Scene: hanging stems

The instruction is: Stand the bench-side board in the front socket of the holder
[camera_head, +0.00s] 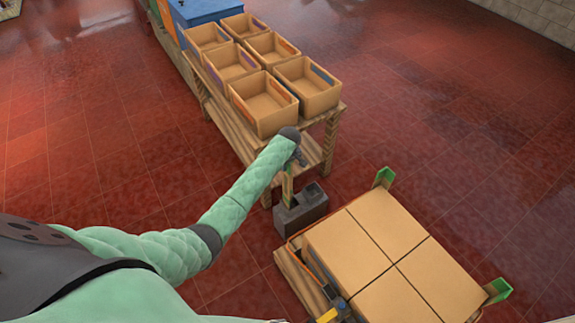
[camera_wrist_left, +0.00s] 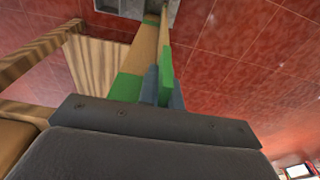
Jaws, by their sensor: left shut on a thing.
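My left gripper (camera_head: 296,160) is shut on a narrow wooden board (camera_head: 288,187) with green on it, above the grey holder (camera_head: 303,209). In the left wrist view, a green-ended strip of board (camera_wrist_left: 166,62) lies between the fingers and runs down to the holder (camera_wrist_left: 122,7). A wider wooden face with a green end (camera_wrist_left: 127,87) shows beside it, on the bench side. I cannot tell if this is a second board. The board's lower end is at or over the holder; how deep it sits is not clear. My right gripper is not in view.
A wooden bench (camera_head: 331,128) with several open boxes (camera_head: 264,112) stands behind the holder. A pallet of cartons (camera_head: 370,275) with green corner posts (camera_head: 384,177) stands close on the right. Red floor (camera_head: 420,120) is clear beyond.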

